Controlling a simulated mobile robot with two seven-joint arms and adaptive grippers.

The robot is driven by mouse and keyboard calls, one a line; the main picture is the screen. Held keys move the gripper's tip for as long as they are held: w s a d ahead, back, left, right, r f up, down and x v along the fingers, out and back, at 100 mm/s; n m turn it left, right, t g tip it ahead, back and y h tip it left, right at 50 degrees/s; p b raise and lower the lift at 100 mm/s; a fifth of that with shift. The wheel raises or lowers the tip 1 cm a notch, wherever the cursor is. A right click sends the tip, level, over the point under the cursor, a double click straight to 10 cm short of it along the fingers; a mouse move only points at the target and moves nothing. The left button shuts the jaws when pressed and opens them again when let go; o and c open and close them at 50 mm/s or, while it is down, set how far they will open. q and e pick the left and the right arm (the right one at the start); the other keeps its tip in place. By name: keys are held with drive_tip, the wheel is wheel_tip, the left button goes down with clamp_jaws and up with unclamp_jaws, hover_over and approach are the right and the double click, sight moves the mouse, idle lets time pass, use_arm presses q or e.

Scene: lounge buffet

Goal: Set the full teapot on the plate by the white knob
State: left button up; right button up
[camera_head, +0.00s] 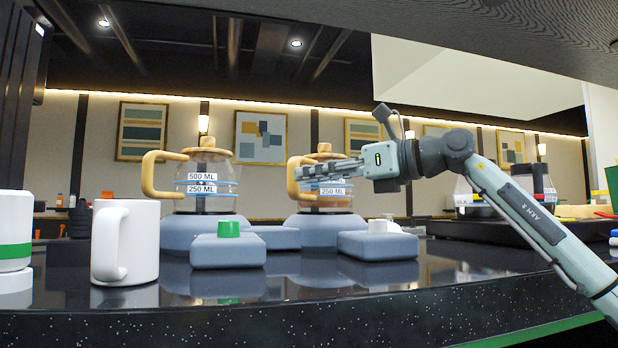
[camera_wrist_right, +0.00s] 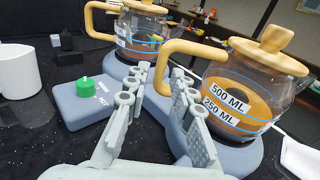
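Two glass teapots with wooden handles and lids, marked 500 ML and 250 ML, stand on grey-blue bases. The left teapot (camera_head: 207,203) is behind the green knob (camera_head: 229,229); it also shows in the wrist view (camera_wrist_right: 140,28). The right teapot (camera_head: 325,201) is on the plate by the white knob (camera_head: 377,226); in the wrist view (camera_wrist_right: 258,85) amber colour shows inside its glass. My right gripper (camera_head: 312,171) is at this teapot's handle. Its fingers (camera_wrist_right: 160,75) are apart, with the handle's lower part between or just beyond them. My left gripper is out of view.
A white mug (camera_head: 125,243) stands at the left of the dark glossy counter (camera_head: 330,310). A white cup with a green band (camera_head: 14,232) is at the far left edge. A dark tray (camera_head: 480,226) with other items lies behind my right arm.

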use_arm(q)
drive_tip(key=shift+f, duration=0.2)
use_arm(e)
drive_tip(key=shift+v, duration=0.85)
drive_tip(key=o, duration=0.6)
drive_tip(key=shift+c, duration=0.2)
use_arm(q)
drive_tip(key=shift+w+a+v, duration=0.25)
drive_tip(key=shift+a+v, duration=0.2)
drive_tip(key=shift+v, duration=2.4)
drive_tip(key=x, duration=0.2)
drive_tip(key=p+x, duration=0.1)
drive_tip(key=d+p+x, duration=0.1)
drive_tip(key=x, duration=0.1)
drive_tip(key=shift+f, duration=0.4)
use_arm(e)
drive_tip(key=s+d+r, duration=0.2)
drive_tip(key=d+r, duration=0.2)
drive_tip(key=shift+s+d+r, duration=0.15)
drive_tip(key=shift+d+r, duration=0.05)
